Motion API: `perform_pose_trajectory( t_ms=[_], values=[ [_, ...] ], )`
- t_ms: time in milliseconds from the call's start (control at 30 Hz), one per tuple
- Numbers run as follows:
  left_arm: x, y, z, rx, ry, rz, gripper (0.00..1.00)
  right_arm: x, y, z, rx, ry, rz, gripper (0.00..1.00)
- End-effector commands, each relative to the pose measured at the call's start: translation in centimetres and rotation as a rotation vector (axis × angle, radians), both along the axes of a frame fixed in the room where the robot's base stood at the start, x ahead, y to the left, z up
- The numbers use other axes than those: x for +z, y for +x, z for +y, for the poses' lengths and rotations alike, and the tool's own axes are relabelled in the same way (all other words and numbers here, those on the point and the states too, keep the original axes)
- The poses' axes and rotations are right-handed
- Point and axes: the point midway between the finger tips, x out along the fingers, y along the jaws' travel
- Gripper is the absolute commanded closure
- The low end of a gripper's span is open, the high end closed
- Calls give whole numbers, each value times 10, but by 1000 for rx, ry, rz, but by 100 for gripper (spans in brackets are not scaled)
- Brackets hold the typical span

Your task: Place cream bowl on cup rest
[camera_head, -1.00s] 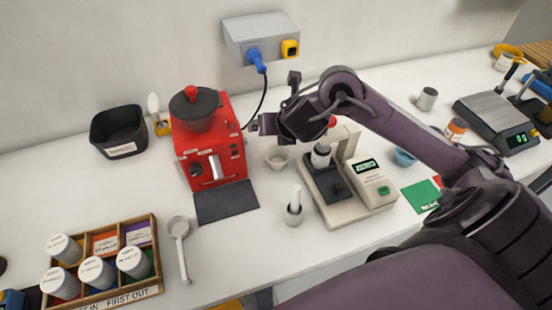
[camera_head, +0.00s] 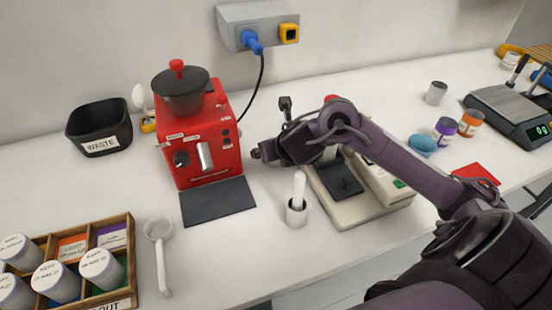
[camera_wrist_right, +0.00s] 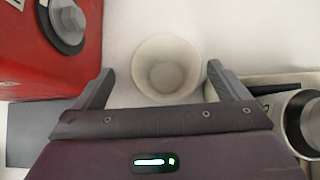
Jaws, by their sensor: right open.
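The cream bowl (camera_wrist_right: 167,68) stands upright on the white counter in the right wrist view. It lies between and just ahead of the fingertips of my open right gripper (camera_wrist_right: 160,71), with nothing gripped. In the head view, my right gripper (camera_head: 260,153) is low, just right of the red machine (camera_head: 205,140), and it hides the bowl. A dark flat pad (camera_head: 218,201) lies in front of the red machine. The beige machine (camera_head: 360,205) has a dark platform (camera_head: 340,180). I cannot tell which is the cup rest. My left gripper is out of view.
A white holder with a pestle-like rod (camera_head: 297,212) stands near the bowl. A scoop (camera_head: 160,255) and jar rack (camera_head: 125,275) are front left. Free counter lies around the scoop.

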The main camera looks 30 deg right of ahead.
Motion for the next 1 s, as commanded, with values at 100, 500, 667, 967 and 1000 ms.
perform_pose_trajectory(
  t_ms=[100, 500, 667, 967, 1000],
  values=[
    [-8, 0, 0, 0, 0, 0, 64, -14, 9, -6, -3, 3, 2, 6],
    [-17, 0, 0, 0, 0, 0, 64, -35, 33, -15, 1, -1, -1, 6],
    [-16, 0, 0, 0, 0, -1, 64, -35, 33, -15, 1, -1, -1, 11],
    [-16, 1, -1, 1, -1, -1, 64, -35, 33, -15, -1, -1, 0, 50],
    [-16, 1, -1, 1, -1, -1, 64, -35, 33, -15, 0, 0, 0, 55]
  ],
)
